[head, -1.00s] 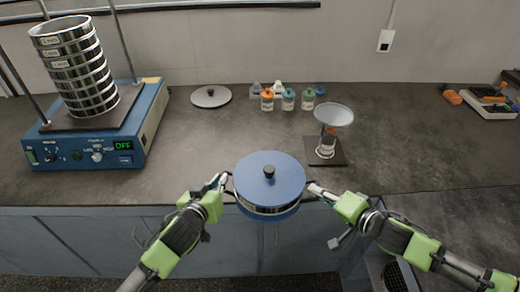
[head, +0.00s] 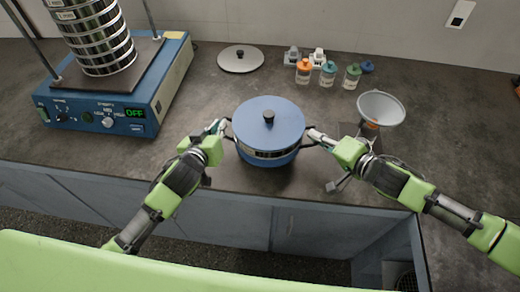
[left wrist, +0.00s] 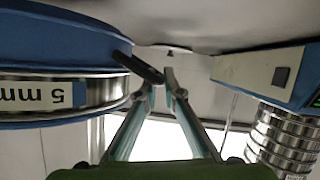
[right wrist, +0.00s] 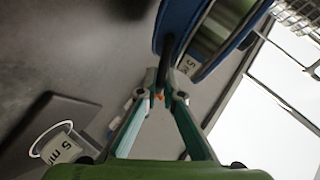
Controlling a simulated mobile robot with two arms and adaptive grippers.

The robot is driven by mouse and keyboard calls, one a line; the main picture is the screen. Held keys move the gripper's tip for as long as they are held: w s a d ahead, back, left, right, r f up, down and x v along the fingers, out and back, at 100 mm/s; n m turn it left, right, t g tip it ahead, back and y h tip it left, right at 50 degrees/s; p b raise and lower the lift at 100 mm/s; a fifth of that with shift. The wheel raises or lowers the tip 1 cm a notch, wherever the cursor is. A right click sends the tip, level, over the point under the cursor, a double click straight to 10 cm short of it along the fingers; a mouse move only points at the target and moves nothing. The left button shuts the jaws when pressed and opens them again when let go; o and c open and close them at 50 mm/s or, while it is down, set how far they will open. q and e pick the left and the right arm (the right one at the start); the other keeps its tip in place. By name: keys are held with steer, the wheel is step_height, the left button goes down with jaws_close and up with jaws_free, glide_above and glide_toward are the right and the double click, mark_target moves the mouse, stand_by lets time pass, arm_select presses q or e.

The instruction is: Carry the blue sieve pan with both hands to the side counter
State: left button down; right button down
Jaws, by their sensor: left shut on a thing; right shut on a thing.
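The blue sieve pan (head: 268,155) has a blue lid with a black knob, a metal band and a handle on each side. In the head view it is level by the counter's front edge; the gap beneath is hard to judge. My left gripper (head: 223,128) is shut on its left handle, and the black handle shows between the fingertips in the left wrist view (left wrist: 167,78). My right gripper (head: 314,136) is shut on the right handle, also seen in the right wrist view (right wrist: 164,85). The counter (head: 455,150) continues to the right and turns toward the front there.
A blue sieve shaker (head: 150,105) with a stack of sieves (head: 100,40) stands at the left. A grey lid (head: 240,58) and several small jars (head: 328,74) lie behind the pan. A funnel-like dish (head: 381,107) on a stand is close behind my right gripper.

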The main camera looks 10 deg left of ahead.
arm_select(q)
steer(key=shift+a+r, duration=0.1)
steer(key=shift+a, duration=0.1)
arm_select(e)
steer(key=shift+w, duration=0.1)
steer(key=shift+d, duration=0.1)
arm_select(q)
steer(key=shift+f, duration=0.2)
arm_select(e)
steer(key=shift+f, duration=0.15)
